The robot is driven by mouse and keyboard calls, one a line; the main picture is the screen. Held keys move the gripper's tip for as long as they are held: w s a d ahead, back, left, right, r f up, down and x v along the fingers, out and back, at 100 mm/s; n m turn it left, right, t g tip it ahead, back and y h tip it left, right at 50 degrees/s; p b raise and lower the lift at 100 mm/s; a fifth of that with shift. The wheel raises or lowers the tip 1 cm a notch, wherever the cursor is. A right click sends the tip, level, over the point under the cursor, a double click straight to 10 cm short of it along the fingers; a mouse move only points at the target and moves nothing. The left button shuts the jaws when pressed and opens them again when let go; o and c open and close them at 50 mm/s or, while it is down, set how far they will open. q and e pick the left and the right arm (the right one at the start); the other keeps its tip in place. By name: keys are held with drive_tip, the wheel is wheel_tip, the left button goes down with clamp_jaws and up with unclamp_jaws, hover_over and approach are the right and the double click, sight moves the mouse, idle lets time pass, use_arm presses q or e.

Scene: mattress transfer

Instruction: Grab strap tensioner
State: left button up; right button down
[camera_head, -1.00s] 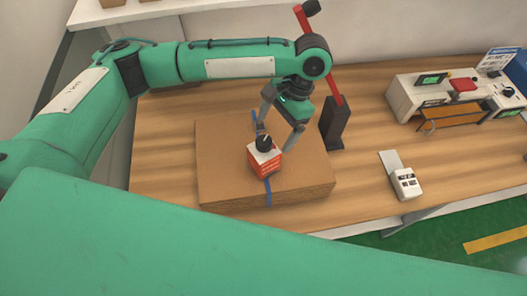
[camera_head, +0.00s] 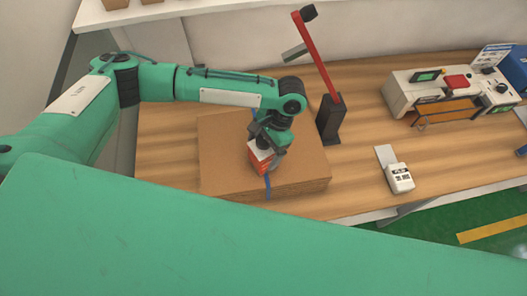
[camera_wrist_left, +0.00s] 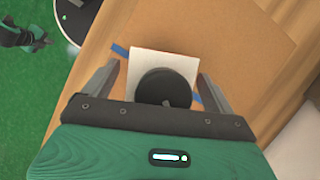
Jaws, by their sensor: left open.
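The strap tensioner (camera_head: 259,159) is a small red and white block with a black knob. It sits on the blue strap (camera_head: 268,186) that runs over a flat brown cardboard stack (camera_head: 225,150) on the wooden table. My left gripper (camera_head: 266,157) is right over the tensioner and hides its top in the head view. In the left wrist view, the white top and black knob (camera_wrist_left: 165,88) lie between the two open fingers, with a gap on each side. My right gripper is not in view; a large green part of mine fills the bottom of the head view.
A black stand (camera_head: 331,120) with a red arm rises just right of the stack. A white machine (camera_head: 425,100) stands at the back right, and a small white device (camera_head: 399,178) lies near the front edge. The table between stack and device is clear.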

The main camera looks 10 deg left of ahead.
use_arm(q)
drive_tip(key=shift+c, duration=0.4)
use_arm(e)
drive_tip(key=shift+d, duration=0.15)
use_arm(q)
drive_tip(key=c, duration=1.6)
drive_tip(key=shift+o, duration=0.2)
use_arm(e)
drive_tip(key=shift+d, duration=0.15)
use_arm(q)
drive_tip(key=shift+r, duration=0.15)
